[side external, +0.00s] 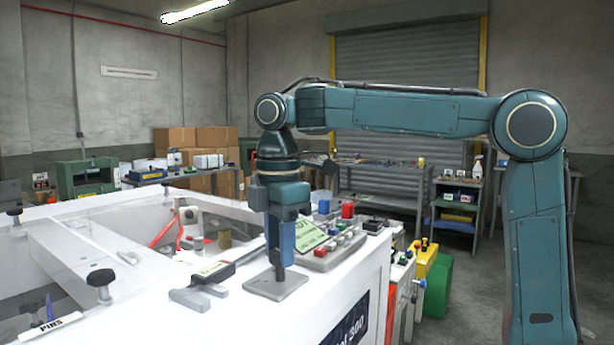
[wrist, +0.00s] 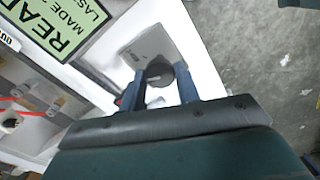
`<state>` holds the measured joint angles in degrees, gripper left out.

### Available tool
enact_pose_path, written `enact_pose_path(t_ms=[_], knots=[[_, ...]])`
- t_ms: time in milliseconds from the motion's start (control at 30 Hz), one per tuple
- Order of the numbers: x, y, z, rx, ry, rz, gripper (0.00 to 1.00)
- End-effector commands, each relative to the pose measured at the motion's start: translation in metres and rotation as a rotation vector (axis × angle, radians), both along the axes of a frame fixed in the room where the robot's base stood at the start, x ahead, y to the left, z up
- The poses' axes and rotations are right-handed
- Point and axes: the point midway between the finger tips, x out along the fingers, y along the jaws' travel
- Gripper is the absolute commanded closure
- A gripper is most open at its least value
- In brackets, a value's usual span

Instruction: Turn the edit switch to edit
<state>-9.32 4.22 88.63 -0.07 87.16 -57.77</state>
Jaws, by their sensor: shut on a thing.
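The switch is a dark round knob (wrist: 160,73) on a light grey plate (wrist: 148,46) in the wrist view. In the side external view my gripper (side external: 281,262) points straight down over the plate. The switch's markings are too small to read, so I cannot tell its position.
A grey control panel (side external: 320,260) with a green screen (side external: 309,236) and buttons stands just behind. The machine's white frame (side external: 345,285) has an open well at left. Open floor (wrist: 275,60) lies beyond its edge.

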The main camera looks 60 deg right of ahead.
Motion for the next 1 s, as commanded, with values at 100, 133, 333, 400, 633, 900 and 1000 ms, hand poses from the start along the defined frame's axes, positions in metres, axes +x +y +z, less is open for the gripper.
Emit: enact_pose_path(t_ms=[100,133,333,400,633,900,1000], knots=[[0.0001,0.0002,0.0005,0.0,-0.001,-0.106,0.91],[0.0001,0.0002,0.0005,0.0,-0.001,-0.132,0.91],[0.0001,0.0002,0.0005,0.0,-0.001,-0.278,0.91],[0.0001,0.0002,0.0006,0.0,-0.001,-0.315,0.91],[0.0001,0.0002,0.0006,0.0,-0.001,-0.389,0.91],[0.0002,0.0001,0.0006,0.0,-0.002,-0.404,0.91],[0.0001,0.0001,0.0006,0.0,-0.002,-0.404,0.91]])
